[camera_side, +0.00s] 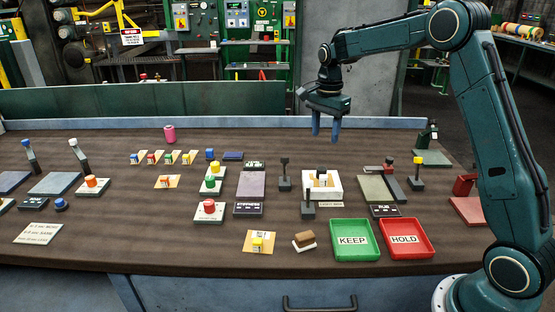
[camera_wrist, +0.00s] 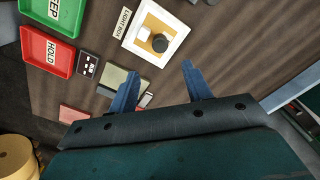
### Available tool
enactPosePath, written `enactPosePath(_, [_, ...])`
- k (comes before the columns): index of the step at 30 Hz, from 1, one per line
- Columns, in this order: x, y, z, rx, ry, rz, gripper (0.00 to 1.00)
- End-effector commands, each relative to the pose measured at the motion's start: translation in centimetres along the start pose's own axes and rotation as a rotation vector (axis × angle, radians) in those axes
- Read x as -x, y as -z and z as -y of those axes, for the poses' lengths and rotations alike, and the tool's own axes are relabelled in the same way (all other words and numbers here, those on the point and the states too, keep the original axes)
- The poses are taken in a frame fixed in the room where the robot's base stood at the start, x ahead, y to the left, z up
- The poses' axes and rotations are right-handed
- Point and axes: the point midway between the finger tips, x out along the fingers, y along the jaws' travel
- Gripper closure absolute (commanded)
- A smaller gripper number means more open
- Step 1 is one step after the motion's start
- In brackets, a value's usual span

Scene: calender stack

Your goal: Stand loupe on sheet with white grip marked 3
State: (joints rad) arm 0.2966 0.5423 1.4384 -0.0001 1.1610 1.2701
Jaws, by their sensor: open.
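My gripper (camera_side: 325,137) is open and empty, high above the back of the bench; its two blue fingers (camera_wrist: 160,70) also show in the wrist view. A dark, round-topped piece that looks like the loupe (camera_side: 323,170) stands on the white light box (camera_side: 308,190). It also shows in the wrist view (camera_wrist: 160,43), over an orange-tan sheet (camera_wrist: 150,24). Small tan sheets with coloured grips stand in a row (camera_side: 160,157) at the back left. One more sheet (camera_side: 160,183) lies below the row, and another (camera_side: 252,248) with a yellow grip lies at the front. Grip numbers are too small to read.
A green KEEP tray (camera_side: 354,254) and a red HOLD tray (camera_side: 408,252) sit at the front right. Dark upright posts (camera_side: 284,172) stand beside the light box. Coloured buttons and pads cover the left side.

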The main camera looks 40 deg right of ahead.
Motion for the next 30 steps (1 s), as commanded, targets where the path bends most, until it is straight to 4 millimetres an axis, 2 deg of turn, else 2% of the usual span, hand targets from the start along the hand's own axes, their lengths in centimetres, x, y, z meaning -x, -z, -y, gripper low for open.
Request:
enactPosePath(8, [0.1, -0.1, -0.1, 0.006, 0.002, -0.001, 0.51])
enactPosePath(14, [1.7, -1.1, -1.0, 0.071, 0.024, -0.008, 0.51])
enactPosePath(20, [4.7, -3.3, -3.5, 0.224, 0.070, -0.027, 0.51])
enactPosePath(30, [9.4, -7.7, -10.2, 0.564, 0.164, -0.084, 0.51])
